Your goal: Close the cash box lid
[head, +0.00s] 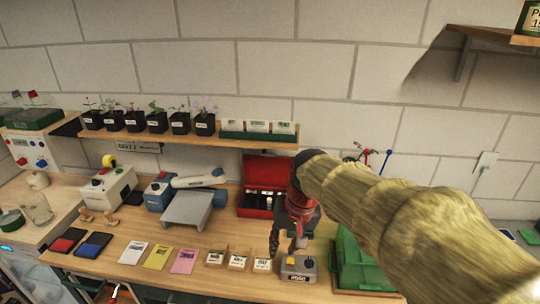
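The red cash box (252,212) stands on the wooden counter near the wall. Its lid (264,171) is raised at the back, so the box is open. Small white and dark contents show inside. My gripper (287,248) is in front and to the right of the box, with its fingers pointing down. The fingers look spread, with nothing seen between them. My gripper and arm hide the right side of the box and lid. I cannot tell how high the fingertips are above the counter.
A grey device with a yellow button (298,267) sits just below my gripper. A green box (352,262) is to the right. Small labelled cards (239,259) line the front, left of the gripper. A shelf (190,138) with potted seedlings hangs above.

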